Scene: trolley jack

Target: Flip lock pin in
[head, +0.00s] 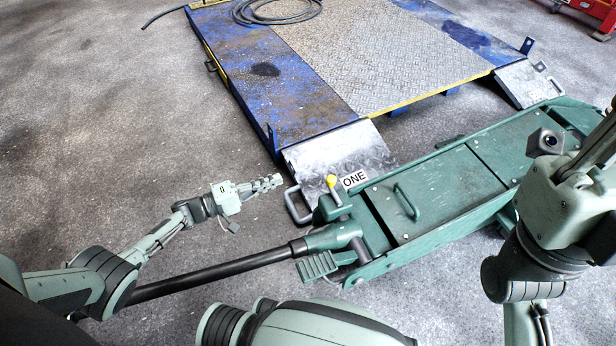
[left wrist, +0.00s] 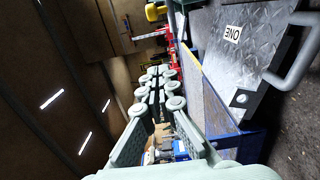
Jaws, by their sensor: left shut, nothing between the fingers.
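The lock pin's yellow knob (head: 331,181) stands up at the handle socket of the green trolley jack (head: 440,205). A yellow part that looks like the knob shows at the top of the left wrist view (left wrist: 155,11). My left gripper (head: 278,180) is shut and empty, pointing right towards the knob, with a clear gap left of it. Its closed fingers also show in the left wrist view (left wrist: 160,75). My right arm fills the right edge of the head view; its fingertips do not show. The lower shaft of the pin is too small to make out.
The jack's black handle bar (head: 220,270) runs left below my left gripper. A green foot pedal (head: 317,266) sits beside the socket. A metal ramp marked ONE (head: 335,160) and a blue platform (head: 265,75) lie beyond.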

